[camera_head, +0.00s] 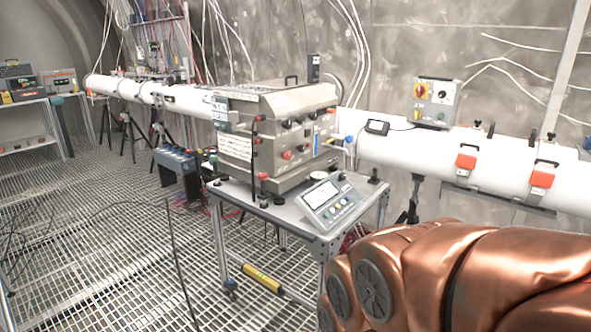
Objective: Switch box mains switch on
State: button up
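A grey switch box (434,101) stands above the white pipe, right of centre, in the head view. A red rotary knob on a yellow plate (422,88) is at the upper left of its front. A round dark-and-light fitting (442,93) sits to its right, with small buttons or lamps lower down. The knob's exact position is too small to read. My copper-coloured arm fills the lower right corner, nearer the camera than the box. My gripper is not in view.
A wheeled metal table (281,217) carries a large steel instrument (286,135) and a grey control console (334,202). The white pipe (492,160) with orange-red clamps runs along the back. A yellow cylinder (262,277) lies low. Black cables cross the grated floor, open at left.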

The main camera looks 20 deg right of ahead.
aim_at(287, 155)
jog(key=u, duration=0.65)
jog(key=k, duration=0.15)
jog(key=z, duration=1.45)
jog(key=i, duration=1.35)
jog(key=u, duration=0.95)
jog(key=i, duration=0.35)
jog(key=u, duration=0.45)
